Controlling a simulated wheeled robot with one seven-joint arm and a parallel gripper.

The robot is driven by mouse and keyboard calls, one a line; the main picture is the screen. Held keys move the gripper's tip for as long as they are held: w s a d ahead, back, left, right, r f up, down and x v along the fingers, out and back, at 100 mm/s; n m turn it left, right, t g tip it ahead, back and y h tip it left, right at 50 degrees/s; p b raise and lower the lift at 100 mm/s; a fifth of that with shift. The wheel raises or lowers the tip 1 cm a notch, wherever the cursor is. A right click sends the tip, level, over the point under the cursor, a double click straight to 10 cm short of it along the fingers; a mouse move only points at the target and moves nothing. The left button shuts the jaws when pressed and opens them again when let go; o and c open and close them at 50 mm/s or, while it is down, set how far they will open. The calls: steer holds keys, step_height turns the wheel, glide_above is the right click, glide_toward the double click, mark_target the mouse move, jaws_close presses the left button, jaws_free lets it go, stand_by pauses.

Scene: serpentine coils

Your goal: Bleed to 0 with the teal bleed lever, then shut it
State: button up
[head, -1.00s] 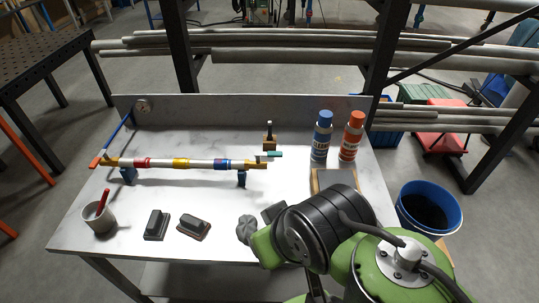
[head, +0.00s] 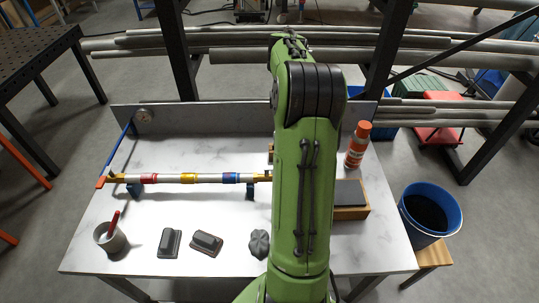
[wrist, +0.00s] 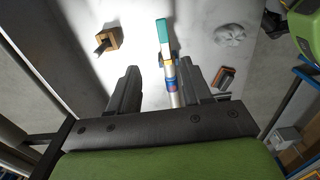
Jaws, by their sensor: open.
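The teal bleed lever (wrist: 163,32) shows in the wrist view at the end of the white pipe (wrist: 173,99); in the head view my arm hides it. The pipe (head: 190,178) has red, yellow and blue bands and rests on blue stands. An orange-red handle (head: 101,182) is at its left end. A round gauge (head: 144,115) stands at the back left, too small to read. My gripper (wrist: 158,84) is open and empty. In the wrist view the pipe shows between its fingers, with the lever beyond the tips; I cannot tell the height between them.
A wooden block with a dark top piece (wrist: 111,40) stands near the lever. An orange bottle (head: 357,146) and a wooden tray (head: 350,213) are at the right.

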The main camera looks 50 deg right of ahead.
steer(key=f, duration=0.4)
steer(key=f+b, duration=0.1)
steer(key=f, duration=0.9)
steer(key=shift+s+a+f+b, duration=0.2)
steer(key=shift+s+b, duration=0.15)
steer(key=shift+b, duration=0.05)
steer(key=shift+f, duration=0.5)
jaws_close()
